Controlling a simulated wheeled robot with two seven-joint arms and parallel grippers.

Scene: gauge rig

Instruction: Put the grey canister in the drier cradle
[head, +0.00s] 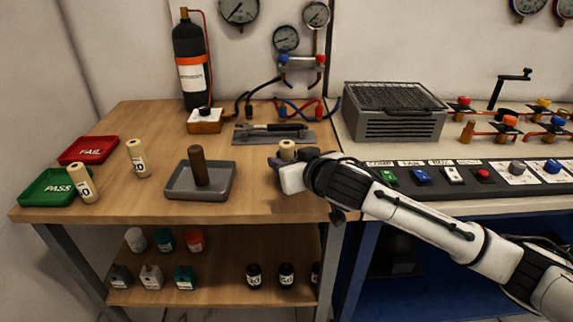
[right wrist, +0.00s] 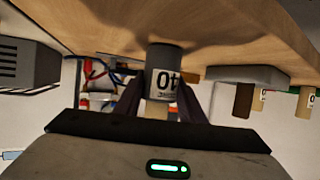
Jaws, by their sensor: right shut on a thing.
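My right gripper (head: 285,165) is shut on a canister over the right part of the wooden table. In the head view only the beige top of the canister (head: 287,149) shows between the fingers. In the right wrist view, where the table is at the top, the canister (right wrist: 165,58) has a grey body and a white label reading 40. It seems held upright, with a shadow on the table below. I cannot tell for sure which thing is the drier cradle; a grey box with a mesh top (head: 391,125) stands to the right. My left gripper is out of view.
A grey tray (head: 177,192) holds an upright brown cylinder (head: 199,166). Two beige labelled cylinders (head: 138,158) stand near the red FAIL (head: 88,146) and green PASS (head: 42,190) trays. A dark flat tool holder (head: 243,139) lies behind my gripper. A switch panel (head: 460,174) runs along the right.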

